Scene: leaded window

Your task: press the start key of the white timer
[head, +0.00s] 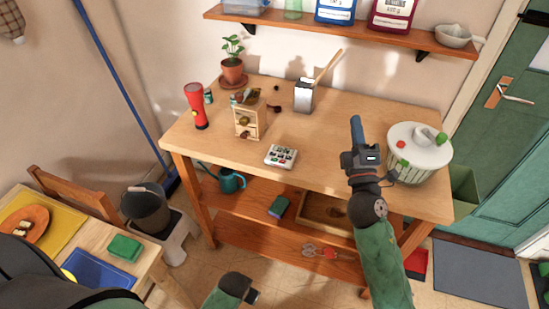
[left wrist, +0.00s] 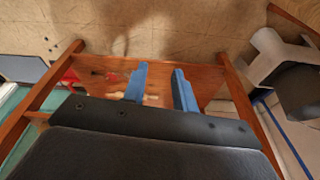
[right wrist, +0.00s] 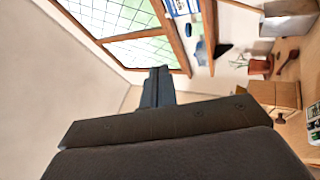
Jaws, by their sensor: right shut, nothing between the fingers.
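The white timer (head: 281,156) lies flat on the wooden table near its front edge, its face with several small dark, green and red keys turned up. Part of it shows at the right edge of the right wrist view (right wrist: 313,122). My right gripper (head: 356,128) is shut and empty, above the table to the right of the timer and apart from it. Its blue fingers are together in the right wrist view (right wrist: 158,85). My left gripper (left wrist: 161,85) has its two blue fingers apart with nothing between them, low in front of the table's lower shelves.
On the table (head: 335,165) stand a small wooden drawer box (head: 247,122), a red flashlight (head: 196,105), a potted plant (head: 233,70), a utensil holder (head: 303,97) and a white-lidded basket (head: 418,160). The tabletop around the timer is clear.

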